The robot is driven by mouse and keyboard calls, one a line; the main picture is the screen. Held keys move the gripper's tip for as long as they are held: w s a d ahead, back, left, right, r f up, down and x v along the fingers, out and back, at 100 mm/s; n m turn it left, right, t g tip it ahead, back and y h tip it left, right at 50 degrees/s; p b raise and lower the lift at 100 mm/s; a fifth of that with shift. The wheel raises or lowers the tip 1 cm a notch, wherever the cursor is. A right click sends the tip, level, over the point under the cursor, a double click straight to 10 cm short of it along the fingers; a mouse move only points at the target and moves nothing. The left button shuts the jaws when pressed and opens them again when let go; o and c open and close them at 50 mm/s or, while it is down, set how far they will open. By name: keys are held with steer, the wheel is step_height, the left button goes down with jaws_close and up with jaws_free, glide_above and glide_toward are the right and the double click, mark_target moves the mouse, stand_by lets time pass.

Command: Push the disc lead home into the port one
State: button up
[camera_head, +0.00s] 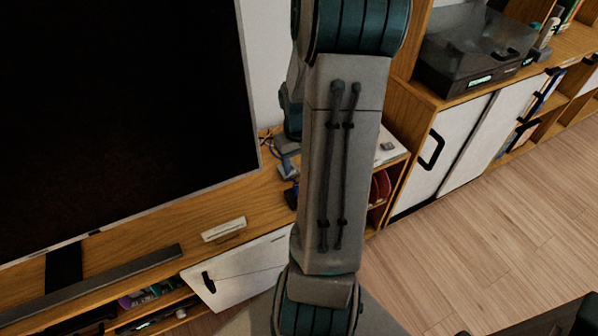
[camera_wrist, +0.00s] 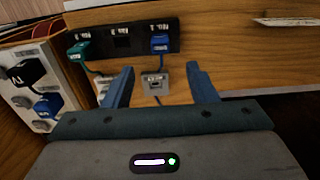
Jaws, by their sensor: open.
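My gripper (camera_wrist: 160,67) shows in the wrist view with its two blue fingers apart and nothing held between them. Beyond the fingertips is a black port strip (camera_wrist: 122,41) with small white labels. A green plug (camera_wrist: 78,51) sits at its left and a blue plug (camera_wrist: 160,43) at its right; a middle opening shows dark. A small grey block with a dark slot (camera_wrist: 154,83) lies between the fingers in the picture, with a thin cable below it. I cannot tell which lead is the disc lead, and the labels are too small to read surely. In the head view my arm hides the gripper.
At left in the wrist view, a white panel (camera_wrist: 40,75) holds a black plug (camera_wrist: 27,72) and another blue plug (camera_wrist: 48,105). The head view shows a large dark screen (camera_head: 115,110), a white remote-like bar (camera_head: 223,229) on the wooden cabinet, and a turntable (camera_head: 470,50).

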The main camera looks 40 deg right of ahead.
steer(key=shift+r, duration=1.6)
steer(key=s+a+r+t+p, duration=0.1)
steer(key=s+a+r+p, duration=0.1)
steer(key=a+r, duration=0.5)
steer(key=s+a+r+n+t+p, duration=0.1)
steer(key=s+a+r+p, duration=0.2)
steer(key=a+r+p, duration=0.2)
steer(key=s+a+r+n+p, duration=0.1)
steer(key=a+r+p, duration=0.3)
steer(key=a+r, duration=0.6)
step_height(320, 180, up, 2)
steer(key=shift+s+a+t, duration=0.3)
steer(key=shift+s+t, duration=0.1)
steer(key=shift+s, duration=0.25)
